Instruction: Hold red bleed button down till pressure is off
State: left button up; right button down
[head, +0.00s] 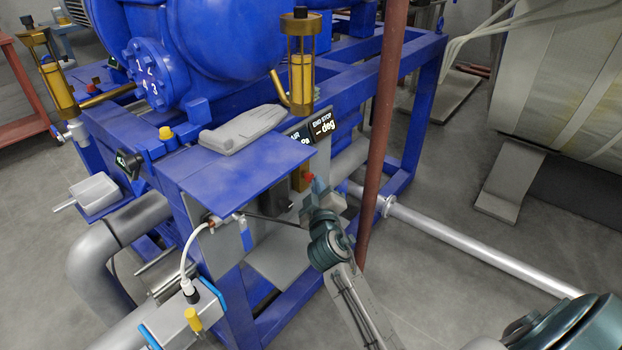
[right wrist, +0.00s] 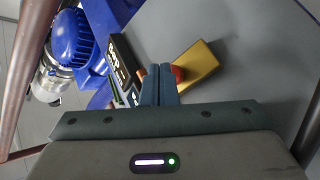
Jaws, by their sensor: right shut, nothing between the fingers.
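The red bleed button (head: 309,177) is on a brass block on the panel below the blue shelf. In the right wrist view the red button (right wrist: 179,74) shows beside the fingertips, in front of the brass block (right wrist: 198,66). My right gripper (head: 319,187) is shut and empty, its fingertips at the button. In the right wrist view its fingers (right wrist: 158,72) partly hide the button; I cannot tell whether it is pressed in. A pressure display (head: 299,138) is partly cut off by the shelf, so its value is not readable. My left gripper is not in view.
An "END STOP" display (head: 324,126) reading "-- deg" sits above the button. The blue shelf (head: 240,165) overhangs the panel. A brown-red upright pole (head: 383,130) stands close right of my right arm. A grey pipe (head: 470,245) runs along the floor.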

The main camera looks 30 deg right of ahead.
jog(key=shift+w+a, duration=0.1)
jog(key=shift+w, duration=0.25)
dwell(0.5)
dwell(0.7)
dwell(0.4)
dwell(0.6)
jog(key=shift+s+d, duration=0.3)
jog(key=shift+s, duration=0.55)
